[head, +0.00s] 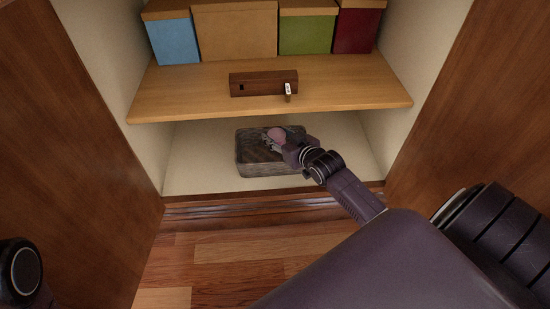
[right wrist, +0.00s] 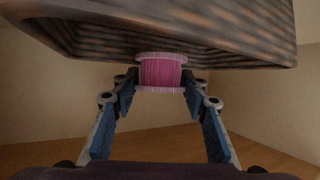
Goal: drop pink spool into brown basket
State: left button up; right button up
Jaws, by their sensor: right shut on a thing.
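The pink spool (head: 276,134) is held in my right gripper (head: 275,143), over the brown basket (head: 262,171) in the head view. The right wrist view shows the spool (right wrist: 160,72) upright between the two fingers of the right gripper (right wrist: 160,84), with pale pink flanges at both ends. The basket (right wrist: 220,50) fills the top of that view, right behind the spool. Whether the spool is above the rim or inside it is hard to tell. My left gripper is not in view.
The basket stands on the low cabinet floor (head: 200,178). A wooden shelf (head: 180,92) is above and behind it, with a dark wooden block (head: 262,82) and several coloured boxes. Brown cabinet doors (head: 70,150) flank the opening on both sides.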

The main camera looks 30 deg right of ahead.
jog(key=shift+f, duration=0.2)
jog(key=o, duration=1.1)
jog(key=v, duration=1.2)
jog(key=shift+d, duration=0.1)
